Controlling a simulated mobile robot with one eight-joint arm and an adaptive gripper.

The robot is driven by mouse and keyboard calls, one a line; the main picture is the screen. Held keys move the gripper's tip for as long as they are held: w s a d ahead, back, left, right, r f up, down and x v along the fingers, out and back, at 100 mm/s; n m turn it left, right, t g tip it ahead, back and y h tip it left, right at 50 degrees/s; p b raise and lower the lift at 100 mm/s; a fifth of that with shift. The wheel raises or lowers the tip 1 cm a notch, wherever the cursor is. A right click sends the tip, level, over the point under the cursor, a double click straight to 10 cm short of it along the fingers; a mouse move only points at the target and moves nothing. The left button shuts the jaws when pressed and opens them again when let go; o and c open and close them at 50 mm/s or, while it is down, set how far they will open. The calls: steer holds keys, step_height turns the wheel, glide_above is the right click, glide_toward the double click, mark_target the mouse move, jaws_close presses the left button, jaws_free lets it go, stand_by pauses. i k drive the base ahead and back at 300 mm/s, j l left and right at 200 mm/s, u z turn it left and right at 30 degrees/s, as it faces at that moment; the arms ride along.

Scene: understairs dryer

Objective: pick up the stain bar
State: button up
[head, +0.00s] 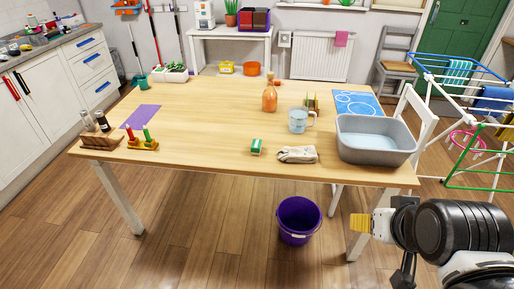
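A small green block with a white band (256,147), which looks like the stain bar, lies near the front edge of the wooden table, about mid-width. A beige cloth-like pouch (297,154) lies just to its right, with a small gap between them. My gripper (359,223) is at the lower right, in front of the table and well apart from the bar. Its yellow fingertips point left. I see them from the side, so their opening does not show. Nothing is visible in them.
A grey basin of water (375,152) stands on the table's right front corner. Behind the bar are an orange bottle (269,97) and a glass jug (299,120).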

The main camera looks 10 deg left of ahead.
mark_target(256, 147)
steer(key=i+j+u, duration=0.15)
steer(key=i+u, duration=0.25)
steer(key=i+j+u, duration=0.1)
steer(key=i+u, duration=0.65)
steer(key=k+l, duration=0.05)
steer(key=k, duration=0.05)
